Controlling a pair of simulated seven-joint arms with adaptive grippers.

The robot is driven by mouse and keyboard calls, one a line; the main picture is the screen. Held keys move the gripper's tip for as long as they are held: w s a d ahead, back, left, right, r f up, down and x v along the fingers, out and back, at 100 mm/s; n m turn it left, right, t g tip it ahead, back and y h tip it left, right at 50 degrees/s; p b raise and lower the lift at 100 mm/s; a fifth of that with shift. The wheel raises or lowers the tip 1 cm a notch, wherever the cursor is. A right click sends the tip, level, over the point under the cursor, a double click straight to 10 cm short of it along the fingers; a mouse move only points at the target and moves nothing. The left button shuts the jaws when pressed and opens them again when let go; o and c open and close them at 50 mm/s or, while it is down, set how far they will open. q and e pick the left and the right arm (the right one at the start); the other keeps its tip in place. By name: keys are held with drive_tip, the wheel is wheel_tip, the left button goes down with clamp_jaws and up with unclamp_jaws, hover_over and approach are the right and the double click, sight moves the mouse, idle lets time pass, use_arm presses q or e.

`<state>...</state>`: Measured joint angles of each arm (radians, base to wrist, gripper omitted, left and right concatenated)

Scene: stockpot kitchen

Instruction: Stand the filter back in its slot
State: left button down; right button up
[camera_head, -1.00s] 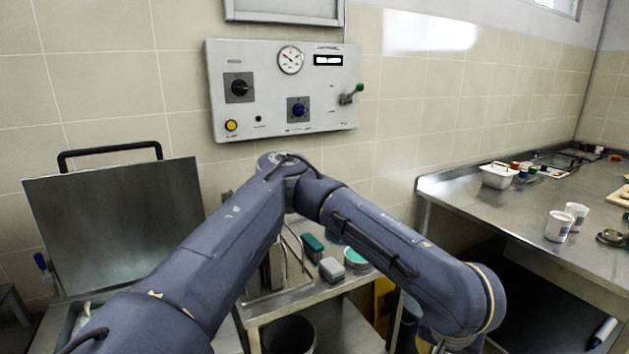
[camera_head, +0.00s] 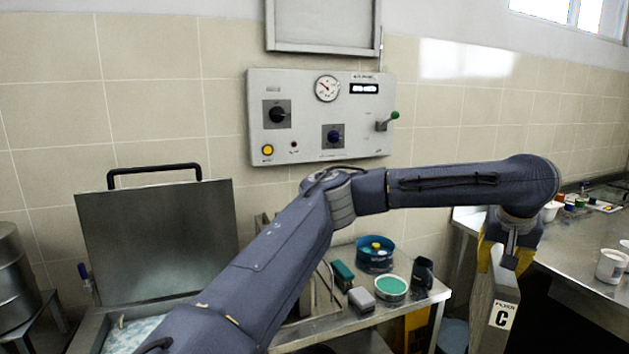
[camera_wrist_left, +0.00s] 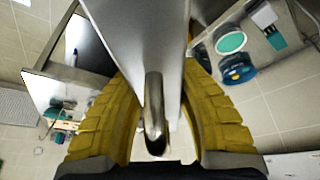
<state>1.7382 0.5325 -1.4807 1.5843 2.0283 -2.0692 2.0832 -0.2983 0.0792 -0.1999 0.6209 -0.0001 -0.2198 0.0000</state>
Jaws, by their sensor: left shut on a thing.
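The filter (camera_head: 490,318) is a pale grey metal panel with a label reading "FILTER" and "C". It hangs tilted at the lower right of the head view, its lower part cut off by the frame. My left gripper (camera_head: 510,252) is shut at its top. In the left wrist view the yellow fingers of my left gripper (camera_wrist_left: 158,125) sit either side of the filter's metal loop handle (camera_wrist_left: 153,112), with the filter's flat face (camera_wrist_left: 140,40) beyond. I cannot make out the filter's slot in either view. My right gripper is not in view.
A steel counter (camera_head: 585,262) with cups lies at right, close to the filter. A low steel table (camera_head: 330,322) holds a blue tub (camera_head: 375,254), a green-topped tin (camera_head: 391,289) and small blocks. An open lid (camera_head: 160,240) stands at left. A control panel (camera_head: 322,115) is on the wall.

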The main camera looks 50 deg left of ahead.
use_arm(q)
drive_tip(key=w+a+r+n, duration=0.1)
drive_tip(key=w+a+r, duration=0.2)
drive_tip(key=a, duration=0.3)
drive_tip(key=w+a+r+n, duration=0.2)
drive_tip(key=a+r, duration=0.2)
drive_tip(key=a, duration=0.3)
drive_tip(key=s+a+r+n+g+y, duration=0.1)
drive_tip(key=a+r+n, duration=0.1)
drive_tip(key=a, duration=1.2)
drive_tip(key=s+a+r+n+g+y, duration=0.1)
drive_tip(key=s+a+r+n, duration=0.15)
drive_tip(key=a, duration=1.25)
drive_tip(key=s+a+f+n, duration=0.1)
drive_tip(key=s+a+f, duration=0.1)
drive_tip(key=s+a, duration=0.35)
drive_tip(key=s+a+f+n, duration=0.1)
drive_tip(key=s+a+f, duration=0.1)
drive_tip(key=a, duration=0.6)
wheel_tip(320, 180, down, 16)
drive_tip(key=shift+w+d+g+y, duration=0.2)
drive_tip(key=shift+g+y, duration=0.1)
drive_tip(key=shift+f, duration=0.85)
drive_tip(key=c, duration=1)
unclamp_jaws()
drive_tip(key=shift+f, duration=0.1)
